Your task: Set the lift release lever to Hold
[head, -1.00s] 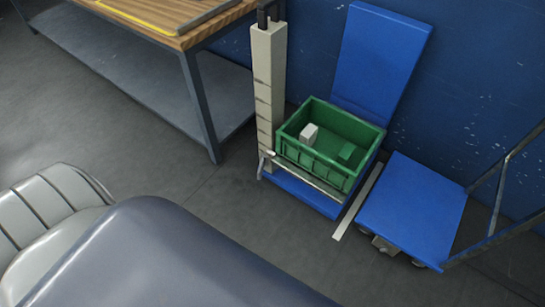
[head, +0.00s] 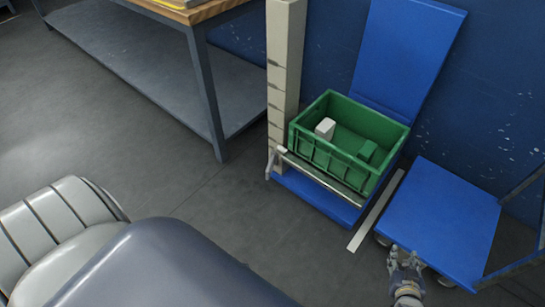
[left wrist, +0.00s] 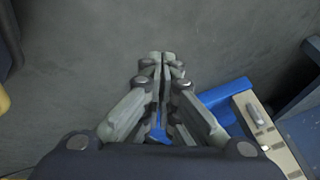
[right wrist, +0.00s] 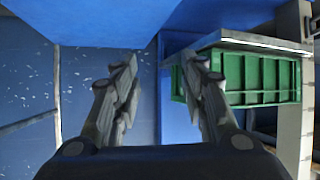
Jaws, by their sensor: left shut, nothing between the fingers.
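A small pale grey lever (head: 271,161) sticks out low on the front of the beige lift post (head: 284,70), beside the left end of a metal bar (head: 322,177). I take it for the lift release lever; its setting and any label are too small to read. My right gripper (head: 406,258) is open and empty, to the right of and apart from the lever; its spread fingers (right wrist: 163,68) show in the right wrist view. My left gripper (left wrist: 162,57) is shut and empty above the floor in the left wrist view, outside the head view.
A blue cart (head: 440,220) stands to the right, a workbench (head: 205,12) at upper left. The floor before the lift is clear.

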